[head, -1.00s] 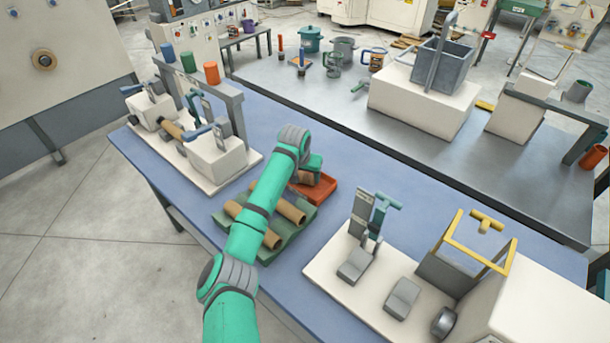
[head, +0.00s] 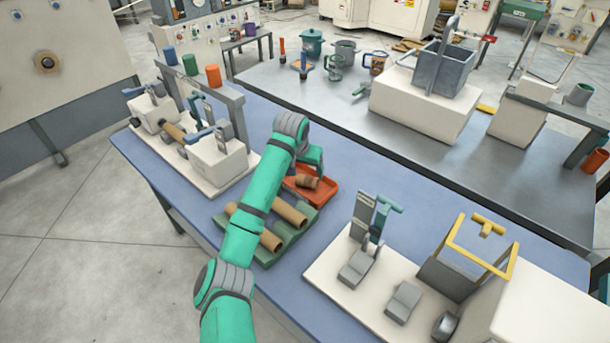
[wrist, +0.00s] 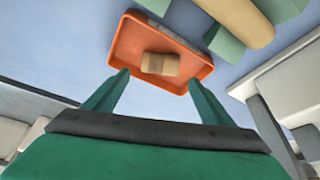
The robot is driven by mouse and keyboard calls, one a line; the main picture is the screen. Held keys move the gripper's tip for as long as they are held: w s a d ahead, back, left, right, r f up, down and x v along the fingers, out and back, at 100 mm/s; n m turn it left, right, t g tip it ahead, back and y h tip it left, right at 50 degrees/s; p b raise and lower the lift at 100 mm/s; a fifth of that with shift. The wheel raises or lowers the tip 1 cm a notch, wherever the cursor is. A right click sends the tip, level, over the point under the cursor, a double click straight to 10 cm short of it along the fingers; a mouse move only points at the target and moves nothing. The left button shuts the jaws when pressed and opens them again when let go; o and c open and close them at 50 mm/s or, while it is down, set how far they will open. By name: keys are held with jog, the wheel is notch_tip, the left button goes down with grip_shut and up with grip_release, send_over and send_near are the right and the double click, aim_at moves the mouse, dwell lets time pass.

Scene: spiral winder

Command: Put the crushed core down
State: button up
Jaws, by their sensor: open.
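The crushed core (head: 307,182) is a short brown tube with a pinched middle. It lies in the orange-red tray (head: 325,195) on the blue table. In the wrist view the core (wrist: 160,64) rests on the floor of the tray (wrist: 122,50), clear of its walls. My gripper (wrist: 161,80) is open and empty, with one green finger on each side of the view and the core beyond the fingertips. In the head view my gripper is above the tray's back edge, and its fingertips are hard to make out.
A green cradle rack (head: 268,249) with brown cores (head: 290,211) stands beside the tray. A winder with white blocks (head: 218,158) is at the left. A white fixture board (head: 345,286) with clamps is at the right. Blue table shows behind the tray.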

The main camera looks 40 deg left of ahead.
jog(key=shift+v, duration=2.2)
jog(key=shift+f, duration=0.1)
